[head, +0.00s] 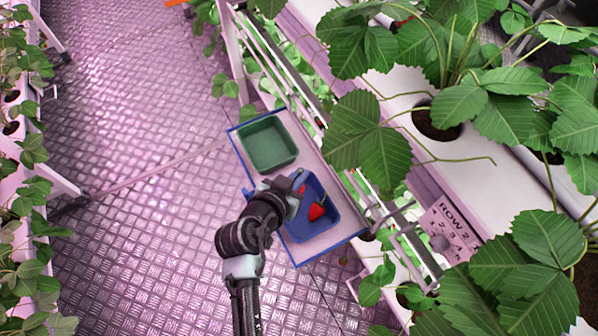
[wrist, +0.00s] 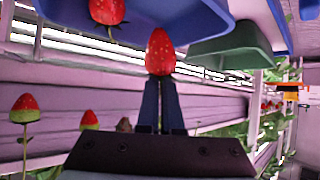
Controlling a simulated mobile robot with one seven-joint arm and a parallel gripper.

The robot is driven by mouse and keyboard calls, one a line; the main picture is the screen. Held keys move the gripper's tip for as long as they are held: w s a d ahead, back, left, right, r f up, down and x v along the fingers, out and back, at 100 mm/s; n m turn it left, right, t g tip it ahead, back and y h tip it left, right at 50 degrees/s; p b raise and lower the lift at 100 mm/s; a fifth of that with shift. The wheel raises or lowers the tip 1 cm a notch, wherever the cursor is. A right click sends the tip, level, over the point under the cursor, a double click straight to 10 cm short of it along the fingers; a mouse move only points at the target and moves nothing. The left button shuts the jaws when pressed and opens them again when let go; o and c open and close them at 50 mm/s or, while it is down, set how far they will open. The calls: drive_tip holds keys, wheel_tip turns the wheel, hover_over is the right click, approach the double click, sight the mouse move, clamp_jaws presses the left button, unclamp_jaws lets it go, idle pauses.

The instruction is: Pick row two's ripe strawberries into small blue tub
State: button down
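My gripper (head: 296,192) is over the near left edge of the small blue tub (head: 312,229). In the wrist view its two dark fingers (wrist: 161,85) are close together, with a red strawberry (wrist: 160,52) held at their tips. A bit of red also shows beside the gripper in the head view. Another red strawberry (head: 318,209) is in the blue tub. In the wrist view a red strawberry (wrist: 107,10) shows against the blue tub (wrist: 195,22). Part of the tub is hidden by my wrist.
A green tub (head: 268,143) stands beside the blue one on a shelf tray. Part-red, part-green strawberries (wrist: 25,106) hang on stems in the wrist view. The ROW 2 sign (head: 450,228) is on the rack at right, below broad leaves. The metal floor (head: 140,200) is open at left.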

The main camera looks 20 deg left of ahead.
idle(0.4)
drive_tip(key=shift+c, duration=1)
unclamp_jaws()
wheel_tip(320, 180, up, 7)
drive_tip(key=p, duration=0.6)
drive_tip(key=shift+r, duration=0.1)
idle(0.5)
